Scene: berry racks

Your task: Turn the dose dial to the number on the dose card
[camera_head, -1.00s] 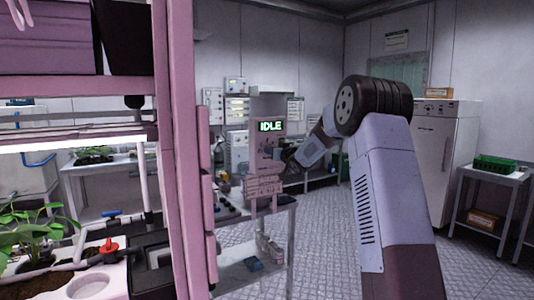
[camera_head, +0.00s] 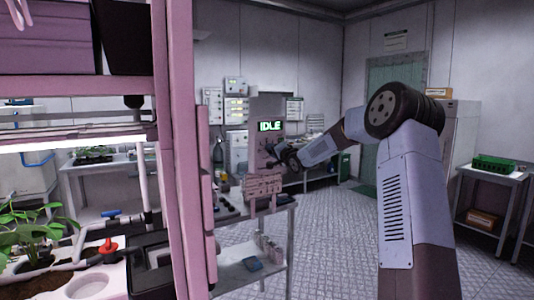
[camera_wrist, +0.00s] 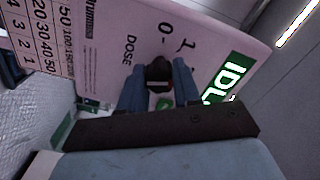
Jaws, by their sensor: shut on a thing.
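The pink dose panel (camera_wrist: 110,50) fills much of the wrist view, with the word DOSE and the marks 0 and 1 printed on it. My gripper (camera_wrist: 158,82) has its two blue fingers on either side of a dark dial knob (camera_wrist: 159,68), shut on it. The knob's pointer cannot be read. A printed number table (camera_wrist: 45,35) is at the upper left of the wrist view. I cannot make out a single number on a dose card.
A pink rack post (camera_head: 178,130) stands close at the left in the head view, beside a planted tray (camera_head: 35,262). The panel stands on a metal bench (camera_head: 272,212). A side table (camera_head: 490,180) with a green crate is at the right. The floor between is clear.

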